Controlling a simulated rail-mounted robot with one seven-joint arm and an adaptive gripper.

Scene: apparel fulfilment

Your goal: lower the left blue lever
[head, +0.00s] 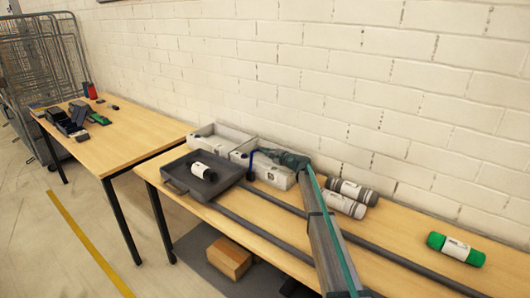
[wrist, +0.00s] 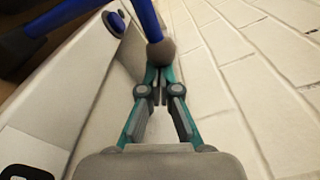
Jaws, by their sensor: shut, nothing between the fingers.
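In the wrist view, two blue levers with dark ends show at the top. One blue lever (wrist: 37,17) is at the far left, over the edge of a white box (wrist: 72,92). The other blue lever (wrist: 147,20) comes down to a rounded grey-brown knob (wrist: 161,52) just beyond my fingertips. I cannot tell whether they touch. My gripper (wrist: 157,84) is shut and empty beside the box wall. In the head view, my gripper (head: 276,154) is at the white box (head: 275,178), with a blue lever (head: 252,161) left of it.
A dark tray (head: 178,183) with a black-and-white roll (head: 202,172) lies left of the box. Grey cylinders (head: 353,191) lie to the right, and a green roll (head: 456,248) farther right. The brick wall (head: 330,70) stands close behind.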

